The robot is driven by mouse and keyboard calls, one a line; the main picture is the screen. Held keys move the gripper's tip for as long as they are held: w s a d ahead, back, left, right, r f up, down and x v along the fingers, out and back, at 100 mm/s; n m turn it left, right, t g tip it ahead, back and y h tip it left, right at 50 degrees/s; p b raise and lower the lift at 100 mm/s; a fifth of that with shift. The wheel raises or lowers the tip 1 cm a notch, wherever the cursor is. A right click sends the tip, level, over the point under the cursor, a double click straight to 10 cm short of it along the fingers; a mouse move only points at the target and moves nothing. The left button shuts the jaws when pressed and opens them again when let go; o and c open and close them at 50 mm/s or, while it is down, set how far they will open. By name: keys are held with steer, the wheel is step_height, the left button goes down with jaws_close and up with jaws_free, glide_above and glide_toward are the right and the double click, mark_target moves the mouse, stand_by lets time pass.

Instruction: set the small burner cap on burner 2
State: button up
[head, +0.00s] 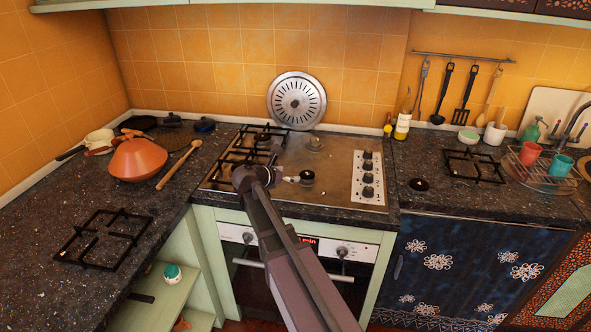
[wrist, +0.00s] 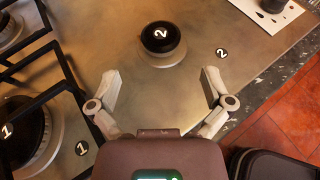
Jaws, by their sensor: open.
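A small round black burner cap marked 2 (wrist: 162,37) lies on top of the silver base of burner 2 (wrist: 166,60), beside the 2 label on the hob. I cannot tell whether it is fully seated. The cap also shows in the head view (head: 307,175), at the front right of the hob. My gripper (wrist: 161,82) is open and empty. Its fingers are spread to either side and stop short of the cap, with bare steel between. In the head view my gripper (head: 284,168) is just left of burner 2.
Black grates cover the left burners, including burner 1 (wrist: 30,135). A bare silver burner (head: 315,144) is behind burner 2. White control knobs panel (head: 368,178) is to the right. Another black disc (head: 419,184) lies on the right counter, near a loose grate (head: 474,166).

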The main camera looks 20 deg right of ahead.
steer(key=shift+p+v, duration=0.4)
steer(key=shift+v, duration=1.15)
steer(key=shift+s+f+m, duration=0.3)
steer(key=shift+s+m, duration=0.1)
steer(key=s+f+m+y, duration=0.1)
steer(key=s+f+m+g+y, duration=0.1)
steer(key=s+m, duration=0.1)
steer(key=s+a+f+m+y, duration=0.1)
steer(key=s+f+m, duration=0.1)
steer(key=shift+s+a+f+g, duration=0.1)
steer(key=shift+s+g, duration=0.1)
steer(key=shift+g, duration=0.2)
steer(key=s+a+f+m+g+y, duration=0.1)
steer(key=s+a+f+m+y, duration=0.2)
steer(key=s+m, duration=0.5)
steer(key=s+a+f+m+g+y, duration=0.2)
steer(key=s+a+f+m+y, duration=0.1)
steer(key=s+a+m+y, duration=0.3)
steer(key=s+a+m, duration=0.1)
steer(key=a+m, duration=0.1)
steer(key=shift+s+f+m, duration=0.3)
steer(key=shift+s+f, duration=0.05)
steer(key=shift+s, duration=0.05)
